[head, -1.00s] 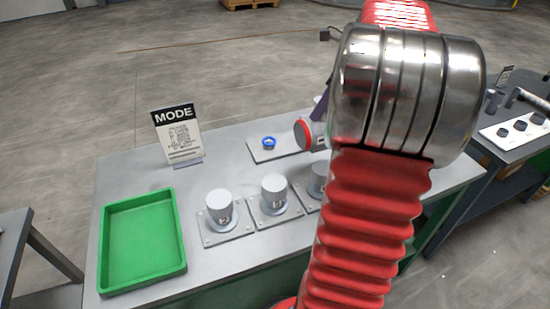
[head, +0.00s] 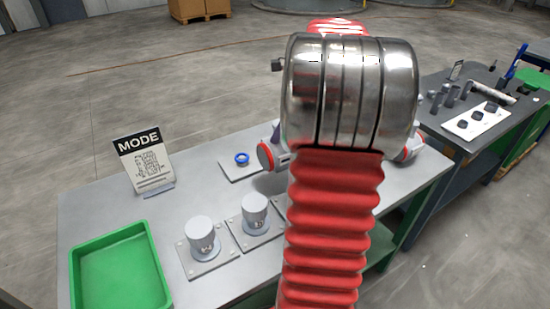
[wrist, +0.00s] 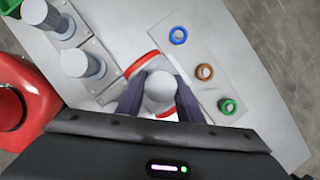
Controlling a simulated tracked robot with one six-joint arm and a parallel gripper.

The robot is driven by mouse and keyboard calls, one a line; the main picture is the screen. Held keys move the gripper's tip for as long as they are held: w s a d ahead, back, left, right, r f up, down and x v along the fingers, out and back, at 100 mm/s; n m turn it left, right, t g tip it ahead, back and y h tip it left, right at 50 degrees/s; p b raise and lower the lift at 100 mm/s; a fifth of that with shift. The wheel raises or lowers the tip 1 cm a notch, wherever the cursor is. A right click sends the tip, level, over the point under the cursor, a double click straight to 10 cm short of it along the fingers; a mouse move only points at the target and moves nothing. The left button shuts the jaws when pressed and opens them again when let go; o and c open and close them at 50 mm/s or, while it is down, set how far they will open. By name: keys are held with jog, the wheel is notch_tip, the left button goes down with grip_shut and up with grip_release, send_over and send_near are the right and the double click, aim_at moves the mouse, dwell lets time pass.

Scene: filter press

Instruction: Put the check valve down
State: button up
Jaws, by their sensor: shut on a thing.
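My gripper (wrist: 160,103) is shut on the check valve (wrist: 158,87), a pale grey body with red-rimmed ends. Its dark purple-grey fingers press on both sides of the body. One red rim (wrist: 142,63) shows beyond the fingers and some red shows below the body. In the head view a red end of the valve (head: 265,156) shows left of my arm, over the bench (head: 205,190) near the ring plate. I cannot tell whether the valve touches the bench.
Grey pedestals on square plates (head: 201,233) stand at the front. A pale plate (wrist: 213,48) holds blue (wrist: 178,35), brown (wrist: 205,72) and green (wrist: 228,105) rings. A green tray (head: 118,268) and MODE sign (head: 142,160) are left. Another table (head: 455,125) stands right.

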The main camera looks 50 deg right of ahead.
jog(key=shift+f, duration=1.85)
jog(key=shift+f, duration=1.85)
jog(key=o, duration=1.2)
jog(key=shift+f, duration=0.1)
jog(key=shift+o, duration=0.2)
jog(key=v, duration=1.2)
